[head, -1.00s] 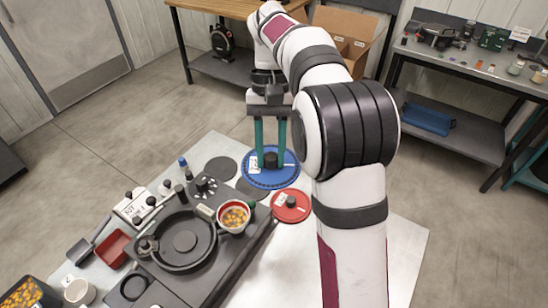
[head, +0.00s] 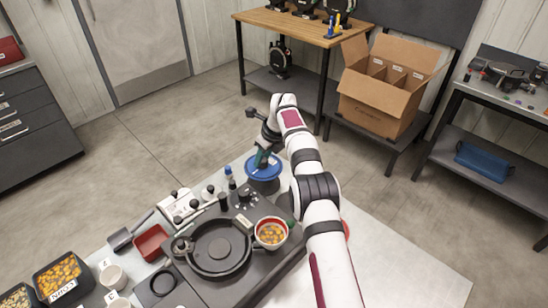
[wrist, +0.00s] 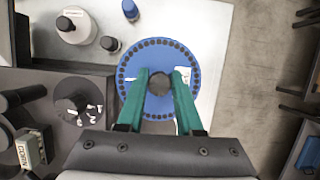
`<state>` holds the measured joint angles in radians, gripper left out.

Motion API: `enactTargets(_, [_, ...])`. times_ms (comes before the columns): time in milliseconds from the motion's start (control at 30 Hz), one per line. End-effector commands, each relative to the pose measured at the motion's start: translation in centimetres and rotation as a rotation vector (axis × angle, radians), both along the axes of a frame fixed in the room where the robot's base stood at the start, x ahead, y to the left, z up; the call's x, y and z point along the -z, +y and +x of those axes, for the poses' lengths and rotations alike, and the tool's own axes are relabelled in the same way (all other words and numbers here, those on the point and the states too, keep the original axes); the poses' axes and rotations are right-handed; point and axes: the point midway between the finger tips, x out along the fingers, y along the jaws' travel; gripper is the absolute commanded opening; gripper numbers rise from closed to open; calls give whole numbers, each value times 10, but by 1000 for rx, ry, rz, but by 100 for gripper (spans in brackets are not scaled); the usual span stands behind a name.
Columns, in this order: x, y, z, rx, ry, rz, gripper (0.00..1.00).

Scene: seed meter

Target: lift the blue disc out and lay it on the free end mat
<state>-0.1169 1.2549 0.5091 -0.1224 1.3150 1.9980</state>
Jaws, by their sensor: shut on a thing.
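My gripper (head: 263,160) is shut on the dark centre knob of the blue disc (head: 263,176). The disc is round, with a ring of small holes and a white label. In the wrist view the disc (wrist: 133,80) lies flat between and below the green fingers (wrist: 160,80). It is beside the blue-capped bottle, at the far corner of the white table. No dark mat shows around it; the mats are hidden. I cannot tell whether the disc touches anything beneath. The dark seed meter (head: 219,248) stands nearer, with its round well.
A red-rimmed cup of orange seeds (head: 271,233) sits on the meter's right. The blue-capped bottle (head: 229,175) and white canisters stand left of the disc. A red sliver (head: 346,230) shows behind my arm. The table's right side (head: 410,270) is clear.

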Motion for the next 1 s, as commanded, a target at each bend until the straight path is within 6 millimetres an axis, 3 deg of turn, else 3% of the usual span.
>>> enactTargets(500, [60, 1, 1, 28, 4, 0, 0])
enactTargets(1000, [66, 1, 1, 27, 2, 0, 0])
